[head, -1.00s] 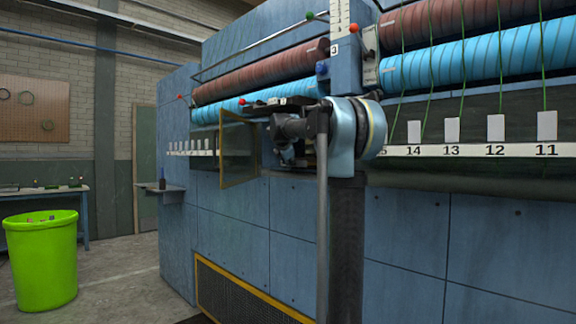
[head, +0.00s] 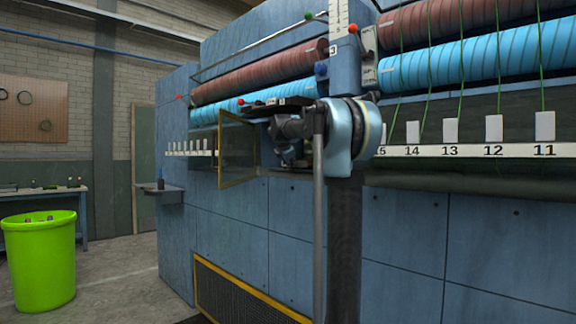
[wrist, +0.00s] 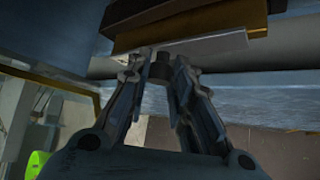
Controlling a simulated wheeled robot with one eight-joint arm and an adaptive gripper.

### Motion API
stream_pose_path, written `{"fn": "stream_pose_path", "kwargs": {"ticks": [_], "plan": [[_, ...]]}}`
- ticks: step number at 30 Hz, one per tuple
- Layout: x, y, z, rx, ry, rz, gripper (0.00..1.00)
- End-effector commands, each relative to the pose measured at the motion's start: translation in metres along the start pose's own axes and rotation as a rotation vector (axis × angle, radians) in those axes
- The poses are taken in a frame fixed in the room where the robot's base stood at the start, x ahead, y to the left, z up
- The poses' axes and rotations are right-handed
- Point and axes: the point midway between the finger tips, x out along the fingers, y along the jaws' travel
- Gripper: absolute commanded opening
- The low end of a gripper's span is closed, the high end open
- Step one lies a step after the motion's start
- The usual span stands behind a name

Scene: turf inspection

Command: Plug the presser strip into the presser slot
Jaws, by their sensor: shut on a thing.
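In the wrist view, my gripper (wrist: 160,72) has its two fingers closed in on a small dark knob below a long bar with a brown face and a pale metal edge, which I take to be the presser strip (wrist: 195,46). Whether the knob is part of the bar is hard to tell. In the head view my arm hides the fingers; a dark flat piece, perhaps the same strip (head: 280,104), shows above my wrist, close to the blue roller. I cannot make out the presser slot in either view.
The blue machine (head: 430,235) fills the right, with blue rollers (head: 480,58), green yarns and a numbered rail (head: 470,151). An open framed door (head: 238,150) stands just left of my arm. A green bin (head: 40,260) is far left; floor between is clear.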

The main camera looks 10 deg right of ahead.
Motion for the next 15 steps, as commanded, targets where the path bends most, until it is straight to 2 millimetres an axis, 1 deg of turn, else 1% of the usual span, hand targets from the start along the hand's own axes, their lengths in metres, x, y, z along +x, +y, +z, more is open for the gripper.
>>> {"fn": "stream_pose_path", "kwargs": {"ticks": [15], "plan": [[0.0076, 0.0, 0.008, 0.0, -0.001, 0.0, 0.0]]}}
